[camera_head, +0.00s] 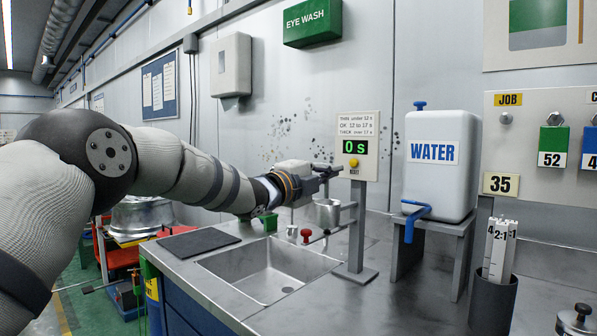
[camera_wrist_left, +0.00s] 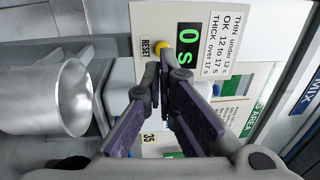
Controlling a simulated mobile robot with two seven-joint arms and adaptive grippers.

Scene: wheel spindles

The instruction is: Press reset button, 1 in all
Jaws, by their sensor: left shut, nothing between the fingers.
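The reset button (camera_head: 353,163) is a small yellow knob on a white timer panel (camera_head: 371,130), under a green display (camera_head: 355,147) reading 0 s. My left gripper (camera_head: 338,169) reaches in from the left, its tips just left of the button. In the left wrist view, the yellow button (camera_wrist_left: 163,46) with its RESET label lies just beyond the shut, empty fingertips (camera_wrist_left: 161,66). I cannot tell whether they touch it. My right gripper is not in view.
The timer panel stands on a post by the sink (camera_head: 268,268). A metal cup (camera_head: 327,213) hangs beside the post, below my gripper. A white water tank (camera_head: 440,165) on a stand (camera_head: 458,245) is to the right, with a tool holder (camera_head: 492,300) in front.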

